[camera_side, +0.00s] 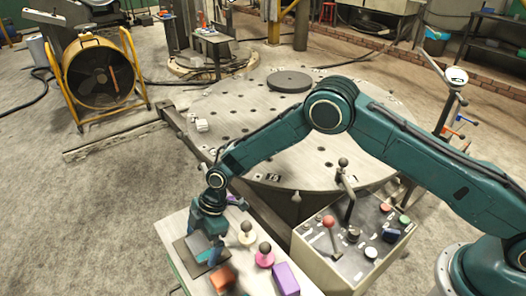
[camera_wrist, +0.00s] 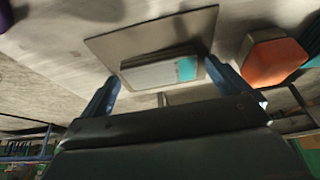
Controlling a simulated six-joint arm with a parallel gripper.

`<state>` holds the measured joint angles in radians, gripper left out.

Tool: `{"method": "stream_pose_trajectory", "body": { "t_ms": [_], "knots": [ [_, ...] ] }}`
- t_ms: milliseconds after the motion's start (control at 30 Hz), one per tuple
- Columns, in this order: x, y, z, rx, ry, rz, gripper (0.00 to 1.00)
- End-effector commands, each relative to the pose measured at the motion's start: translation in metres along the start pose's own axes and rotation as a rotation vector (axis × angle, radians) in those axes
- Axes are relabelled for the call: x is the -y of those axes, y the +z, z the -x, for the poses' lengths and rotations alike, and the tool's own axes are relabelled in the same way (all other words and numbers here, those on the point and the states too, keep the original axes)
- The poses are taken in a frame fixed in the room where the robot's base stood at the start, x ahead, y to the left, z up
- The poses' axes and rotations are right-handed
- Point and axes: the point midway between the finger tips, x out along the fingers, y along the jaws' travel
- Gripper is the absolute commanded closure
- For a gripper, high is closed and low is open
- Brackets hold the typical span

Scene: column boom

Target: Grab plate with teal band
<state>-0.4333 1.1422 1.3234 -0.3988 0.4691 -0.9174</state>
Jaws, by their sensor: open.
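The plate with the teal band is a thin pale slab (camera_wrist: 150,73) with a teal patch at its right end in the wrist view. It lies on a larger flat grey sheet (camera_wrist: 120,42); the sheet also shows in the side view (camera_side: 182,249) on the pale bench top. My gripper (camera_wrist: 162,72) is open, with one blue finger at each end of the slab. Whether the fingers touch it I cannot tell. In the side view my gripper (camera_side: 207,248) points down low over the sheet and largely hides the slab.
An orange block (camera_side: 222,279) stands close to my gripper; it also shows in the wrist view (camera_wrist: 272,60). A cream knob (camera_side: 247,236), a pink knob (camera_side: 265,258) and a purple block (camera_side: 285,279) stand further right. A control box (camera_side: 330,270) with levers adjoins the bench.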

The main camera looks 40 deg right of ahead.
Motion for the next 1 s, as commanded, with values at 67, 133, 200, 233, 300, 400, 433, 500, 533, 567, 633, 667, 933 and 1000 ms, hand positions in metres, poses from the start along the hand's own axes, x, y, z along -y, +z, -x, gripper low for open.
{"method": "stream_pose_trajectory", "body": {
  "t_ms": [67, 133, 200, 233, 300, 400, 433, 500, 533, 567, 633, 667, 933, 1000],
  "knots": [
    [0.0, 0.0, 0.0, 0.0, 0.0, 0.0, 0.06],
    [0.0, 0.0, 0.0, 0.0, 0.0, 0.0, 0.2],
    [0.0, 0.0, 0.0, 0.0, 0.0, 0.0, 0.33],
    [0.0, 0.0, 0.0, 0.0, 0.0, 0.0, 0.39],
    [0.0, 0.0, 0.0, 0.0, 0.0, 0.0, 0.53],
    [-0.001, -0.001, 0.001, -0.002, 0.002, 0.001, 0.58],
    [-0.001, -0.001, 0.001, -0.002, 0.002, 0.001, 0.58],
    [-0.001, -0.001, 0.001, -0.002, 0.002, 0.001, 0.58],
    [-0.001, -0.001, 0.001, -0.002, 0.002, 0.001, 0.58],
    [-0.001, -0.001, 0.001, -0.002, 0.002, 0.001, 0.58],
    [-0.001, -0.002, 0.002, -0.002, 0.002, 0.002, 0.58],
    [-0.001, -0.002, 0.003, -0.002, 0.002, 0.001, 0.58],
    [-0.001, -0.009, 0.02, -0.003, 0.003, 0.002, 0.58],
    [-0.001, -0.012, 0.028, -0.004, 0.004, 0.002, 0.58]
  ]
}}
